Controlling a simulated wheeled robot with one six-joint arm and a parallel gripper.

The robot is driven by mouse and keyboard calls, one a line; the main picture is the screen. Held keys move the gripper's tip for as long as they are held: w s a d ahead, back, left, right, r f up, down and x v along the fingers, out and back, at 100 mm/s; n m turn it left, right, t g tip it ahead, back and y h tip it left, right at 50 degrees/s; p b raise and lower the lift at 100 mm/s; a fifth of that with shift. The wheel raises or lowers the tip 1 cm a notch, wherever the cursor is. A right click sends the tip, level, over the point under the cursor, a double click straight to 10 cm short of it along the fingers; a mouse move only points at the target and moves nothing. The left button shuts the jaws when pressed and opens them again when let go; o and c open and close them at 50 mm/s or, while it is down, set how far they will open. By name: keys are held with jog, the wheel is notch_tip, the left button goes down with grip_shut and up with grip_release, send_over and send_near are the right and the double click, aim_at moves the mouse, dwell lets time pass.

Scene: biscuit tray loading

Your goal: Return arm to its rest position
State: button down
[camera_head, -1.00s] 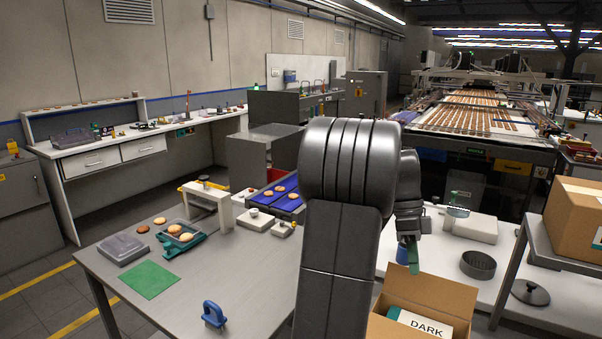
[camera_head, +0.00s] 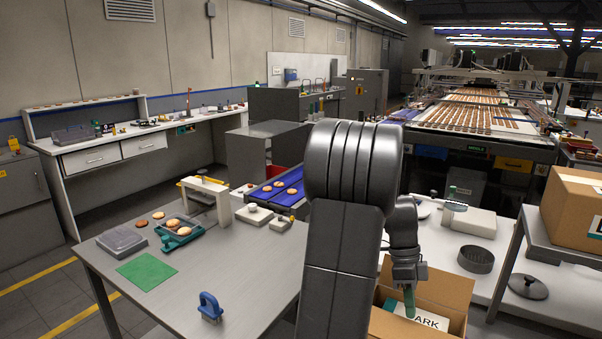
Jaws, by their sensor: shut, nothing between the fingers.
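My arm rises through the middle of the head view and bends down on its right side. My gripper (camera_head: 409,302) points down over the open cardboard box (camera_head: 452,291) at the lower right. Its green-tipped fingers are shut with nothing between them. The fingertips overlap the box's opening in the picture; whether they are inside it I cannot tell. A white packet marked "DARK" (camera_head: 428,319) lies in the box, partly hidden by the gripper.
The grey table (camera_head: 165,290) holds a teal tray (camera_head: 190,241) with biscuits, a green mat (camera_head: 147,271), a grey scale (camera_head: 121,241) and a blue-handled tool (camera_head: 210,306). A blue conveyor (camera_head: 283,192) carries biscuits. A shelf with another carton (camera_head: 573,205) stands at right.

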jog(key=shift+s+a+r+t+h+b, duration=0.2)
jog(key=shift+s+r+t+h+b, duration=0.1)
jog(key=shift+s+t+b, duration=0.2)
jog(key=t+b, duration=0.1)
jog(key=s+r+h+b, duration=0.1)
jog(key=shift+a+t+b, duration=0.3)
jog(key=shift+t+b, duration=0.1)
jog(key=b, duration=0.1)
jog(key=s+r+t+h+b, duration=0.1)
jog(key=shift+a+r+m+t+b, duration=0.1)
jog(key=shift+a+m+t+b, duration=0.2)
jog(key=shift+a+m, duration=0.1)
jog(key=shift+s+r, duration=0.15)
jog(key=shift+r, duration=0.05)
jog(key=shift+a, duration=0.1)
